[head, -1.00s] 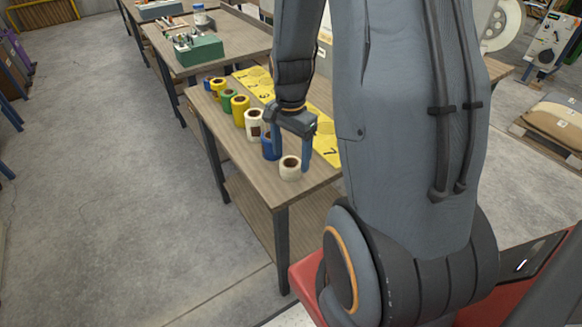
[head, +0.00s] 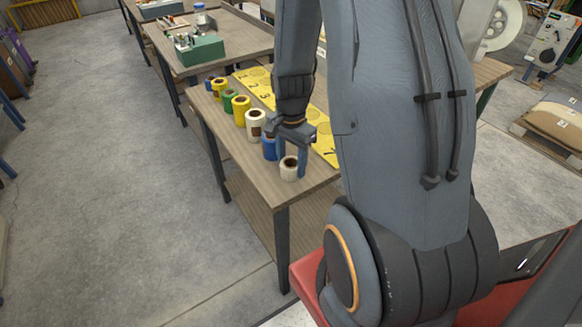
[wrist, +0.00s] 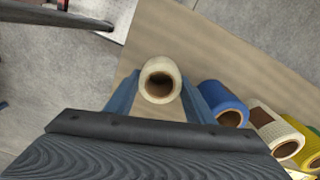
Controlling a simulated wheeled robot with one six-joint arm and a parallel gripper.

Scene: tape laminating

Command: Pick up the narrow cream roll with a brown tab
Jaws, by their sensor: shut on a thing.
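A small cream roll (head: 288,174) stands upright at the near end of the row on the wooden table. My gripper (head: 291,165) is shut on it, with one finger on each side. In the wrist view the same cream roll (wrist: 160,66) shows its dark core between the two blue-grey fingers. No brown tab shows on its visible side. Another cream roll (head: 254,128), with a brown patch on its side, stands farther along the row; it also shows in the wrist view (wrist: 283,130). I cannot tell whether the held roll still touches the table.
A blue roll (head: 269,148) stands close behind the held roll. Yellow (head: 240,113) and green (head: 227,104) rolls continue the row. A yellow numbered strip (head: 322,143) lies along the table's right side. The table's near corner is clear.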

